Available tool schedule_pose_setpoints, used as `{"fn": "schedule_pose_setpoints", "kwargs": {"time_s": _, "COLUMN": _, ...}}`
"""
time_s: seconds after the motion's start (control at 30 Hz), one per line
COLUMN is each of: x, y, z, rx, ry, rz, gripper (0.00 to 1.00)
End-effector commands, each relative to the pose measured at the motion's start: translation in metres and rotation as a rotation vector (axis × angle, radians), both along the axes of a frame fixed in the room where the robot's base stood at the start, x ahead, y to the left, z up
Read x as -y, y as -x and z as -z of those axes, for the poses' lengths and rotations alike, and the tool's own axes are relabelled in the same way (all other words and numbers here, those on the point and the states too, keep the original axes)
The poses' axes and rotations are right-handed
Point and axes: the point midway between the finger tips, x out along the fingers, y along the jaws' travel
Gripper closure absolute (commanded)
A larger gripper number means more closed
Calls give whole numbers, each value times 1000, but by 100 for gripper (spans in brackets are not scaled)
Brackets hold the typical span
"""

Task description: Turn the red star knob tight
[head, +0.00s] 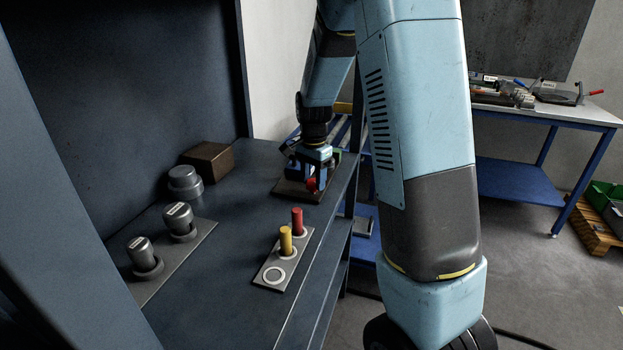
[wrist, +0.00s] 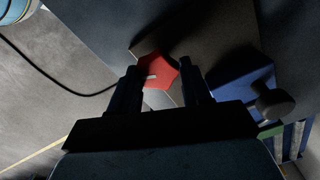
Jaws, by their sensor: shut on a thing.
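The red star knob (head: 311,184) sits on a dark plate (head: 290,189) at the far right end of the dark bench. In the wrist view the red star knob (wrist: 155,69) shows between my two fingers, with a pale pointer mark on it. My gripper (head: 314,176) reaches down over it and is shut on it; the wrist view shows my gripper (wrist: 163,80) with a finger on each side. The fingers hide part of the knob's edge and the head view shows only a small part of it.
A blue block (wrist: 232,85) with a dark round knob (wrist: 273,104) stands close beside the star knob. A grey strip (head: 264,271) with a red peg (head: 297,221) and a yellow peg (head: 286,240) lies nearer. Grey cylinders (head: 180,220) and a brown block (head: 208,161) stand left.

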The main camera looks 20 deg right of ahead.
Motion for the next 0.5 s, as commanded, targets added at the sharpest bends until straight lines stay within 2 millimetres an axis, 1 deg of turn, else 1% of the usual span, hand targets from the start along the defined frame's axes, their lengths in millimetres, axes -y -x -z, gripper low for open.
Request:
{"fn": "schedule_pose_setpoints", "kwargs": {"time_s": 0.03, "x": -3, "y": -2, "z": -2, "rx": 7, "ry": -2, "rz": 12, "gripper": 83}}
{"fn": "schedule_pose_setpoints", "kwargs": {"time_s": 0.23, "x": -3, "y": -3, "z": -2, "rx": 8, "ry": -2, "rz": 57, "gripper": 83}}
{"fn": "schedule_pose_setpoints", "kwargs": {"time_s": 0.5, "x": -3, "y": -3, "z": -2, "rx": 9, "ry": -3, "rz": 66, "gripper": 83}}
